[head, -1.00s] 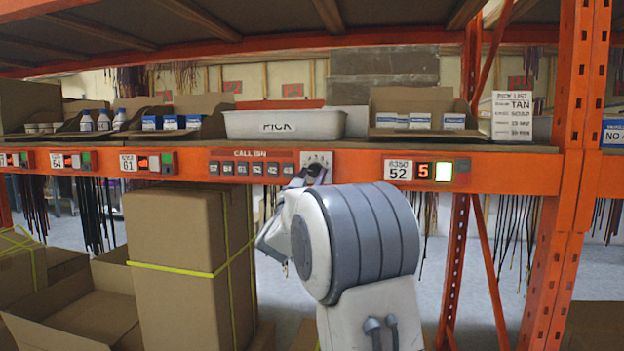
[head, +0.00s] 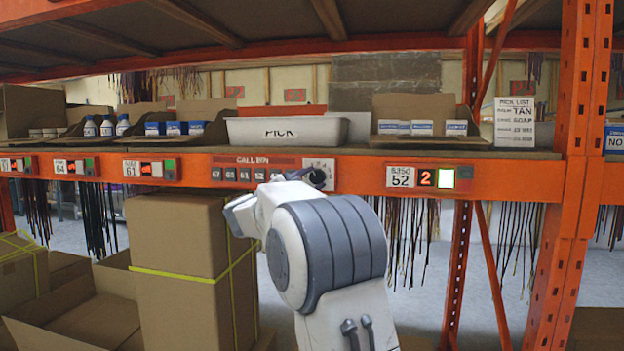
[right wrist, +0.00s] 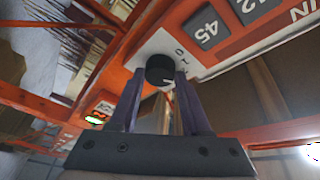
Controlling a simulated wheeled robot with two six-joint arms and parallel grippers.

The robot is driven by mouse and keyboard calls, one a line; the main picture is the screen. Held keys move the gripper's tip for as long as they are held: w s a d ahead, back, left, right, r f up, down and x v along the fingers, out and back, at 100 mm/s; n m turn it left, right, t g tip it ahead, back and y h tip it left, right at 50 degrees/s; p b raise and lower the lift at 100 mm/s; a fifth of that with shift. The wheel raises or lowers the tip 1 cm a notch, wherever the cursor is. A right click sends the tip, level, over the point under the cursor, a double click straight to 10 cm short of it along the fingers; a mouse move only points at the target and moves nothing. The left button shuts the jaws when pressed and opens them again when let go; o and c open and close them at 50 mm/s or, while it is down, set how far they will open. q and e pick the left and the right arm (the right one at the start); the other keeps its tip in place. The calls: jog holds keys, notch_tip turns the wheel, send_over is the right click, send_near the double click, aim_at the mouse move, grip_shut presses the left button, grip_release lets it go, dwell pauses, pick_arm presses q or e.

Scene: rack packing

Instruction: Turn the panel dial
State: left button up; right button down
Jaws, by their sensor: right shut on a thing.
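The panel dial is a black knob (right wrist: 160,68) on a white plate (head: 322,165) on the orange shelf beam. My right gripper (right wrist: 161,80) is shut on the knob, one finger on each side of it in the right wrist view. In the head view my right wrist covers part of the dial panel, and the knob shows only as a dark bit by the fingers. A red digit display (head: 425,178) right of the dial reads 2, with a lit pale-green square beside it. My left gripper is not in view.
The call bin panel (head: 255,168) with numbered keys is left of the dial. A white PICK tray (head: 285,130) and open cartons of small boxes stand on the shelf above. A tall strapped carton (head: 178,255) stands below left. An orange upright (head: 578,200) rises at right.

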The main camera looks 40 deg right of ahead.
jog(key=m, duration=0.2)
jog(key=m+y+p, duration=0.1)
jog(key=m+g+p, duration=0.1)
jog(key=m, duration=0.1)
jog(key=shift+r+m+y, duration=0.3)
jog(key=shift+r, duration=0.05)
jog(key=m+y+p, duration=0.1)
jog(key=m, duration=0.1)
jog(key=shift+r+m, duration=0.1)
jog(key=shift+m, duration=0.3)
jog(key=shift+m+y+p, duration=0.3)
jog(key=shift+m+y, duration=0.3)
jog(key=shift+m, duration=0.3)
jog(key=shift+c, duration=1.8)
grip_release()
jog(key=shift+d, duration=0.1)
jog(key=shift+s, duration=0.1)
